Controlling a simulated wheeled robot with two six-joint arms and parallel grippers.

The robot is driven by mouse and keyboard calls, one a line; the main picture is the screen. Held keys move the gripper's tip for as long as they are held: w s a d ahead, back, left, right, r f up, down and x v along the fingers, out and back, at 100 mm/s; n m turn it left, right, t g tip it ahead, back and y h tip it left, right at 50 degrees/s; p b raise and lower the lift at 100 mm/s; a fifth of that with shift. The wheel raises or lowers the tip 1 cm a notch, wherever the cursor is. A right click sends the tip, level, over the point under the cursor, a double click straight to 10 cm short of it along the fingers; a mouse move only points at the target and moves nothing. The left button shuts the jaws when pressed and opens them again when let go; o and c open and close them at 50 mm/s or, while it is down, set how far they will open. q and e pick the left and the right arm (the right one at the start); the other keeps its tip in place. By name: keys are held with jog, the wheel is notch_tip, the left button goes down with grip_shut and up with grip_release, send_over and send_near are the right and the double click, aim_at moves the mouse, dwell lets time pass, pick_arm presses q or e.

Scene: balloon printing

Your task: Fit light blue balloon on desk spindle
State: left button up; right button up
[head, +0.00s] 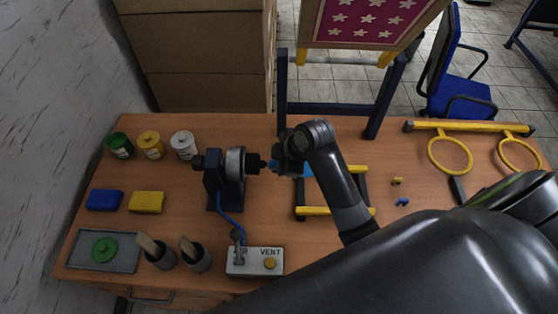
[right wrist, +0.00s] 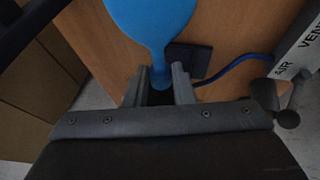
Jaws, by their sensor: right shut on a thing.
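The light blue balloon (head: 307,171) is in my right gripper (head: 284,164), which is shut on it at the neck. In the right wrist view, the neck passes between the two fingers (right wrist: 159,88) and the wide body of the balloon (right wrist: 150,22) spreads beyond them. The black desk spindle (head: 256,164) points right from its grey round housing. A bit of blue shows on the spindle side of the gripper, close to the spindle tip; I cannot tell whether they touch. My left gripper is not in view.
A black stand carries the spindle, with a blue hose (head: 231,222) down to the AIR/VENT box (head: 256,262). Paint jars (head: 151,145), sponges (head: 146,202), a tray (head: 84,262) and cups stand left. A black-and-yellow frame (head: 336,211) lies under my right arm; yellow rings (head: 450,155) lie right.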

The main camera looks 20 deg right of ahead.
jog(key=shift+w+a, duration=0.25)
jog(key=shift+a, duration=0.25)
dwell(0.6)
jog(key=o, duration=0.8)
jog(key=shift+o, duration=0.2)
jog(key=shift+r, duration=0.1)
jog(key=v, duration=0.9)
